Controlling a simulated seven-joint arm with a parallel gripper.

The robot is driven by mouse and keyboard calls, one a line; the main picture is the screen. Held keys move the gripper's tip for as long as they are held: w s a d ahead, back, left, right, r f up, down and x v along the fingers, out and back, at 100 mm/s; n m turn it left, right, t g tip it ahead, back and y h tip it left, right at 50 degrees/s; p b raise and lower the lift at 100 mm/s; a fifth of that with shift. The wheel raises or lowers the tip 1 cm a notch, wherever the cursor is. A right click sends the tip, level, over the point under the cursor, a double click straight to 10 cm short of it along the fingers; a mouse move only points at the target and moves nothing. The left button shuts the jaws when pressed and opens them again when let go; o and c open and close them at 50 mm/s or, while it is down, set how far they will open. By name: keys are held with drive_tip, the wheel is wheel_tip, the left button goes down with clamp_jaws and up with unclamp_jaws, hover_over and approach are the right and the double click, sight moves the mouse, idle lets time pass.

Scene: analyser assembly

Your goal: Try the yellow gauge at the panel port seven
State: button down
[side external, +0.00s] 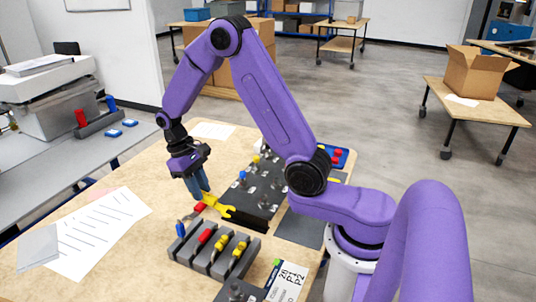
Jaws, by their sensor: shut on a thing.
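My gripper (203,193) points down and is shut on the yellow gauge (215,205), just left of the dark panel (262,186). The gauge lies roughly level, its yellow end pointing right toward the panel's near edge. I cannot tell whether it touches a port. The panel carries several grey fittings, with a blue one and a yellow one among them. Port numbers are too small to read, so port seven cannot be picked out. A red piece with a grey forked end (199,208) shows beside the fingertips.
A grey slotted rack (199,262) near the front holds blue, red and yellow-handled pieces. A black block (250,222) borders the panel's near side. A white label card (287,283) lies in front. Printed sheets (100,230) cover the left of the table.

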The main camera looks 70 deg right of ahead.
drive_tip(key=shift+w+r, duration=0.1)
drive_tip(key=shift+w, duration=0.25)
drive_tip(key=shift+r, duration=0.3)
wheel_tip(320, 180, up, 9)
drive_tip(key=shift+r, duration=0.2)
drive_tip(key=shift+w, duration=0.1)
